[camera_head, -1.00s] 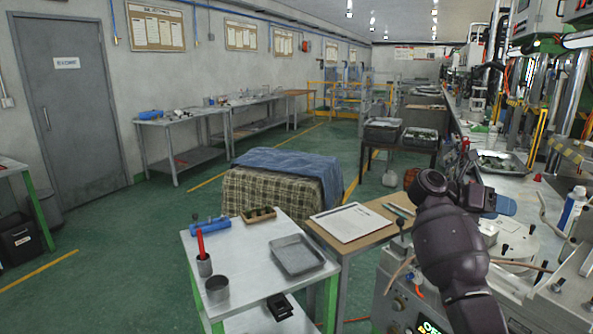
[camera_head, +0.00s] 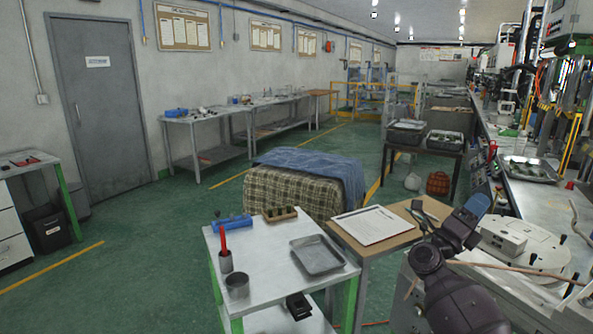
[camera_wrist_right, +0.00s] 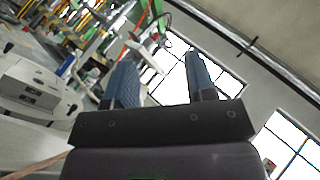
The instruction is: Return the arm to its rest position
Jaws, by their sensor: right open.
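My right arm comes in from the lower right of the head view, and its gripper (camera_head: 474,208) points away and up over the near edge of the machine bench, with blue finger pads. In the right wrist view the two blue-padded fingers (camera_wrist_right: 162,82) stand well apart with nothing between them, so the gripper is open and empty. Behind them are windows and a wall. My left gripper is not in view.
A round white machine plate (camera_head: 540,250) lies close right of my right arm. A white table with a metal tray (camera_head: 317,256) stands front centre. Green floor is open further left.

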